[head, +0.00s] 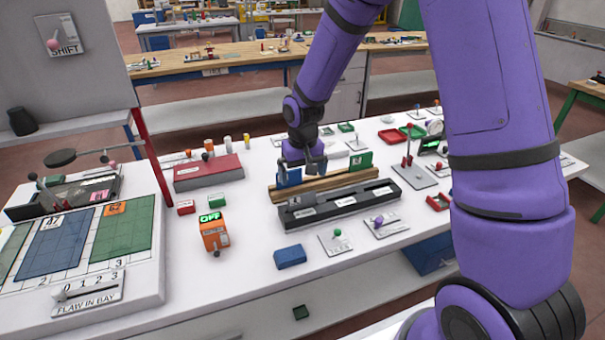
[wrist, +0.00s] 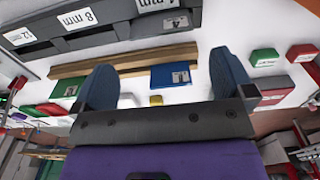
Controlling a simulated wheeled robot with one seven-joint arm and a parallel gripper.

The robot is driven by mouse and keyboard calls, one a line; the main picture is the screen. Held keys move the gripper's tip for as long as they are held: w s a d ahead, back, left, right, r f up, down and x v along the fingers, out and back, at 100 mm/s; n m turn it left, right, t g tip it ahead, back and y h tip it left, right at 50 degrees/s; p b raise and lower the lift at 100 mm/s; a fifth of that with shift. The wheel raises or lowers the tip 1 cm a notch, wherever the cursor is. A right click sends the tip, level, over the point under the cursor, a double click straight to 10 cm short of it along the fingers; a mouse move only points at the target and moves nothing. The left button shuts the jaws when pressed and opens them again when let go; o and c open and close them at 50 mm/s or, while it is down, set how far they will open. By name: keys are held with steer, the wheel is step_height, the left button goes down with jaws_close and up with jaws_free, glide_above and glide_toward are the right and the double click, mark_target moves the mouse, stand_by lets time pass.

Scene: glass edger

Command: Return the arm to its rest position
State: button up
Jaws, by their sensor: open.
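My arm is purple and reaches out over the white table (head: 262,252) in the head view. My gripper (head: 305,168) is at the far end of the arm, low over the wooden rail (head: 325,187). In the wrist view my gripper (wrist: 165,82) shows two dark blue fingers spread wide apart. A blue plate (wrist: 174,75) with a small label shows between the fingers, standing at the wooden rail (wrist: 125,62). The blue plate (head: 289,179) is beside my gripper in the head view. I cannot tell whether a finger touches it.
A dark slotted rack (head: 340,206) lies in front of the wooden rail. A green plate (head: 361,161) stands at the rail's right end. An orange OFF box (head: 214,235), a blue block (head: 290,256), a red box (head: 208,172) and a lever stand (head: 407,165) are around it.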

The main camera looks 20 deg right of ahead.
steer(key=s+d+r+t, duration=0.15)
steer(key=s+r, duration=0.35)
steer(key=r, duration=0.5)
steer(key=s+d+r+t, duration=0.1)
steer(key=s+d+r, duration=0.2)
steer(key=s+r, duration=0.5)
steer(key=s+d+r+t, duration=0.1)
steer(key=s+r, duration=0.4)
steer(key=s, duration=0.3)
steer(key=s+d+r+t, duration=0.1)
steer(key=s+r, duration=0.4)
steer(key=s, duration=0.3)
steer(key=shift+d, duration=0.2)
